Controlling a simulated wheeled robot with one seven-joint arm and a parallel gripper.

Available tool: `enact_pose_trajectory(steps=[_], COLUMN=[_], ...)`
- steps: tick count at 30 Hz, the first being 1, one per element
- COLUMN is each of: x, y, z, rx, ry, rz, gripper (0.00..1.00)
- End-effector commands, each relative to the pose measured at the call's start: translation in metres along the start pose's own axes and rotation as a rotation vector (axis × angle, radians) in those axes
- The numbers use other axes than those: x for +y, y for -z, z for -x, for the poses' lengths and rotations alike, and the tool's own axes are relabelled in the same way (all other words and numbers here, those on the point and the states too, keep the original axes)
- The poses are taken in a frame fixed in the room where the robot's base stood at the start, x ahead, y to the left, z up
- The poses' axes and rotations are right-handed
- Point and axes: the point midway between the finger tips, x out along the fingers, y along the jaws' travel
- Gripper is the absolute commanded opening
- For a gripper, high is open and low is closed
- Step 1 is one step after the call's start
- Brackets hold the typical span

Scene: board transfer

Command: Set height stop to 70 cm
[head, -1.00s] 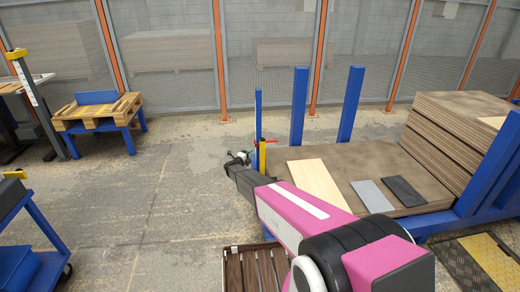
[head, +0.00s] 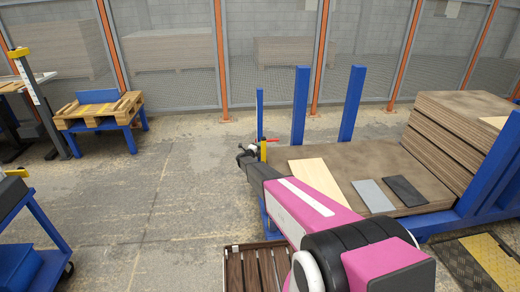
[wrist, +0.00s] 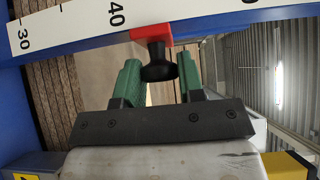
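The height stop is a red slider (wrist: 152,34) with a black knob (wrist: 158,66), on a white scale (wrist: 70,27) along a blue post. In the wrist view the slider sits just right of the printed 40. The scale also carries a 30 at the left, and a further number is cut off at the top right. My gripper (wrist: 160,66) is open, with green fingers on either side of the knob. Contact between fingers and knob cannot be told. In the head view my gripper (head: 245,154) is by the blue post (head: 260,112), its fingers small and unclear.
A low platform (head: 340,158) holds a pale board (head: 320,180), a grey board (head: 373,196) and a dark board (head: 404,191). A stack of brown boards (head: 455,130) stands to the right. A wooden pallet (head: 95,112) is on a blue stand at left. The floor at centre-left is clear.

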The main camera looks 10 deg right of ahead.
Motion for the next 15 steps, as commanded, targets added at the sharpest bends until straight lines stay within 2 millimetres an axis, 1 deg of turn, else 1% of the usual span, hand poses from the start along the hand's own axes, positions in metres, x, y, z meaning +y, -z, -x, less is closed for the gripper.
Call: enact_pose_trajectory(steps=[1,2,3,7,10,13,15], x=[0.0,0.0,0.0,-0.002,-0.009,-0.025,-0.041], y=[0.0,0.0,0.0,0.0,0.001,0.001,0.001], z=[0.0,0.0,0.0,0.0,0.001,0.001,0.001], rx=[0.0,0.0,0.0,0.0,0.0,0.0,0.0], ry=[0.0,0.0,0.0,0.0,0.001,0.003,0.004], rz=[0.0,0.0,0.0,0.0,0.0,-0.002,-0.002], gripper=[0.14,0.05,0.0,0.0,0.0,0.0,0.0])
